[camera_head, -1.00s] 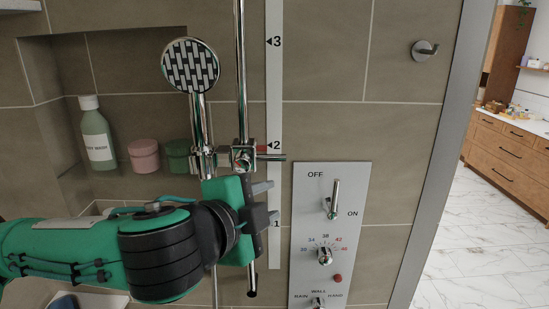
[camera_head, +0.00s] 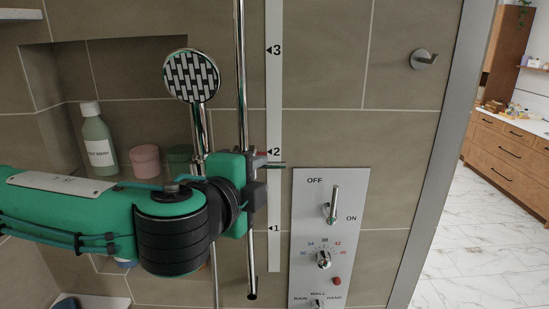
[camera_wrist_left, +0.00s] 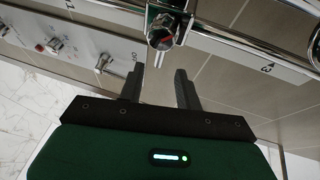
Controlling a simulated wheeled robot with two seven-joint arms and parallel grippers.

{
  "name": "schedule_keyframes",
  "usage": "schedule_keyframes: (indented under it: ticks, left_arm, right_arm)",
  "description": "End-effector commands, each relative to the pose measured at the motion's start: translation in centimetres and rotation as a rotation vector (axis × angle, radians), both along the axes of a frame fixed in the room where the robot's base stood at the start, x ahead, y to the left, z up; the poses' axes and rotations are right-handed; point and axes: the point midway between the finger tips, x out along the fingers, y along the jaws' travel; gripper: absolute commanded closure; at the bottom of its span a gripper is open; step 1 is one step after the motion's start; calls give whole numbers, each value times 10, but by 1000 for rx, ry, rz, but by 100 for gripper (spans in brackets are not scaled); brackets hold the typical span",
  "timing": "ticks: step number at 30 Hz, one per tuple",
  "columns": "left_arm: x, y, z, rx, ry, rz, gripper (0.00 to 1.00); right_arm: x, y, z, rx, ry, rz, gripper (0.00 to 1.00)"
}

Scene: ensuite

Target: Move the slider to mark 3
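The slider is a chrome clamp on the vertical shower rail (camera_head: 241,80). In the head view my left gripper mostly hides it. Its thin red pointer (camera_head: 262,153) shows at mark 2 on the white scale strip (camera_head: 274,100). Mark 3 (camera_head: 276,50) is higher up the strip. In the left wrist view the slider's chrome knob (camera_wrist_left: 162,36) lies just beyond the fingertips, roughly in line with the gap. My left gripper (camera_head: 260,176) is open and empty, and it also shows in the left wrist view (camera_wrist_left: 158,80). My right gripper is not in view.
The hand shower (camera_head: 191,77) hangs left of the rail. A control panel (camera_head: 354,205) with a lever and knobs is mounted to the right. A niche at left holds a bottle (camera_head: 98,143) and a pink jar (camera_head: 145,160). A hook (camera_head: 424,60) is at upper right.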

Motion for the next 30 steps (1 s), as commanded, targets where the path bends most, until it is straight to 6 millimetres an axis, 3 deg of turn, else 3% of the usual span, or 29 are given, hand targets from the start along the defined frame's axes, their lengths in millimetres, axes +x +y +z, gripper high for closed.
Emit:
schedule_keyframes:
  ticks: [3,10,15,24,30]
  left_arm:
    - [24,-10,-1,2,2,2,65]
    - [57,-24,-9,1,1,1,65]
    - [67,-29,-13,0,1,0,65]
    - [69,-29,-14,0,0,-1,65]
    - [69,-29,-14,-1,0,0,100]
  right_arm:
    - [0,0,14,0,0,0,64]
    - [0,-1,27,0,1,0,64]
    - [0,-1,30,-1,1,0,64]
    - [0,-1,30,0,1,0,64]
    - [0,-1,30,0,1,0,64]
